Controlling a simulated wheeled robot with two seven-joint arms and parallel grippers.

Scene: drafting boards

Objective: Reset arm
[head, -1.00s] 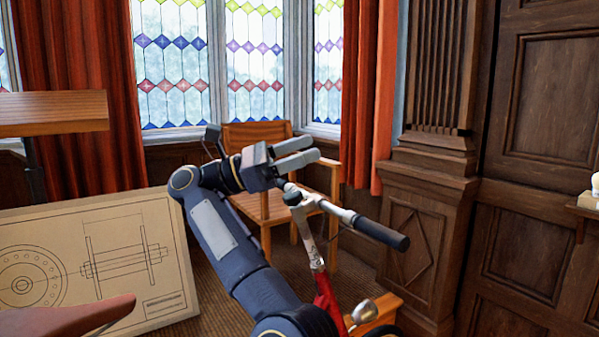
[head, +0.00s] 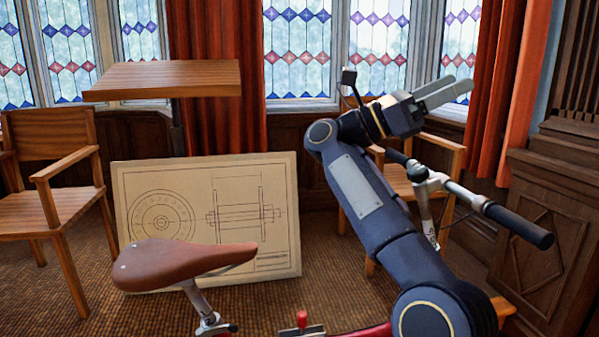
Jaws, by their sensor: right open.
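My right arm rises from the lower right in the head view, bent at the elbow. Its right gripper (head: 447,94) points to the upper right, open and empty, in front of the window and above the bicycle's handlebar. The gripper appears to hold nothing and touch nothing. My left gripper is outside the view.
A bicycle with a brown saddle (head: 180,264) and black-gripped handlebar (head: 518,226) stands close in front. A drafting board (head: 135,185) leans behind it, below a wooden table (head: 160,80). Wooden chairs stand left (head: 52,150) and behind my arm. Carpet (head: 40,300) is clear at lower left.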

